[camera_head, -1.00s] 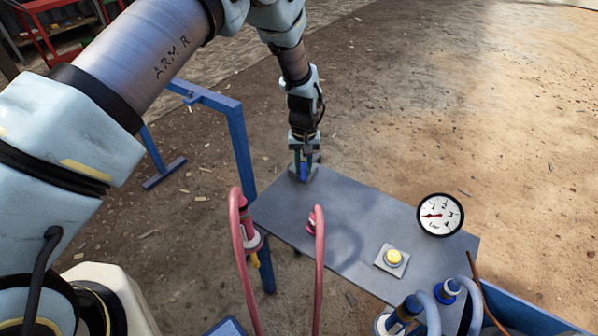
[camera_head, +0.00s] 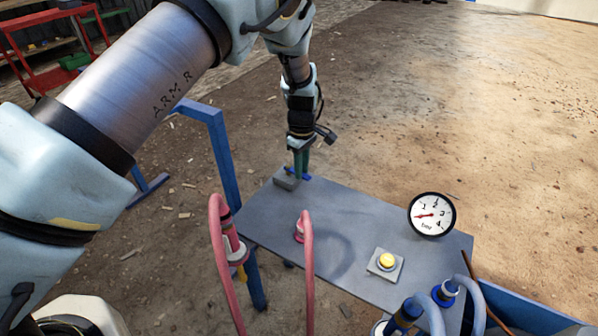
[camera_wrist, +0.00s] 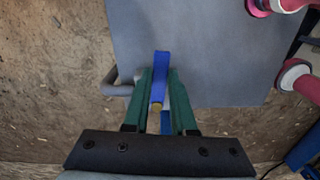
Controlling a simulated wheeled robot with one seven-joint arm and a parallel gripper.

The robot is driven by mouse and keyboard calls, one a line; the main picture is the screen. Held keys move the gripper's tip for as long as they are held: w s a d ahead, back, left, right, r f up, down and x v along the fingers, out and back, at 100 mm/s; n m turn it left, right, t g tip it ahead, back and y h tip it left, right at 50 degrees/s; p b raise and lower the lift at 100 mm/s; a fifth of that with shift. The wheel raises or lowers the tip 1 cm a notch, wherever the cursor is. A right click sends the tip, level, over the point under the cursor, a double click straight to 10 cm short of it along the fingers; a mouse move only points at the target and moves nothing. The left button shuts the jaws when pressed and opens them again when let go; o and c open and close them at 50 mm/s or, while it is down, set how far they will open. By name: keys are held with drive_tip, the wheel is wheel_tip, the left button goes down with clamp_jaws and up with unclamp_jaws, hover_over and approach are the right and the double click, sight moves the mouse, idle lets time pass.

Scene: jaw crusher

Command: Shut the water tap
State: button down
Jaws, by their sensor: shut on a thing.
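The water tap has a blue lever handle (camera_wrist: 161,62) and a grey body (camera_head: 286,182) at the far left corner of the grey panel (camera_head: 345,215). My gripper (camera_wrist: 160,78) has its green fingers shut on the blue handle, one on each side. In the wrist view the handle runs lengthwise between the fingers, past their tips. A short grey pipe (camera_wrist: 117,90) shows to the left of the fingers. In the head view my gripper (camera_head: 300,176) points down at the tap and hides part of the handle.
The panel carries a pressure gauge (camera_head: 432,215), a yellow button (camera_head: 387,261), red hoses (camera_head: 306,262) and blue fittings (camera_head: 444,292) with pale hoses. A blue frame post (camera_head: 226,150) stands left of the panel. Open dirt ground lies beyond.

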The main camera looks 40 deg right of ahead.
drive_tip(key=shift+d+n, duration=0.3)
drive_tip(key=shift+n, duration=0.3)
drive_tip(key=shift+w, duration=0.1)
drive_tip(key=c, duration=0.7)
unclamp_jaws()
wheel_tip(320, 180, up, 11)
drive_tip(key=shift+f+b, duration=0.1)
drive_tip(key=shift+b, duration=0.9)
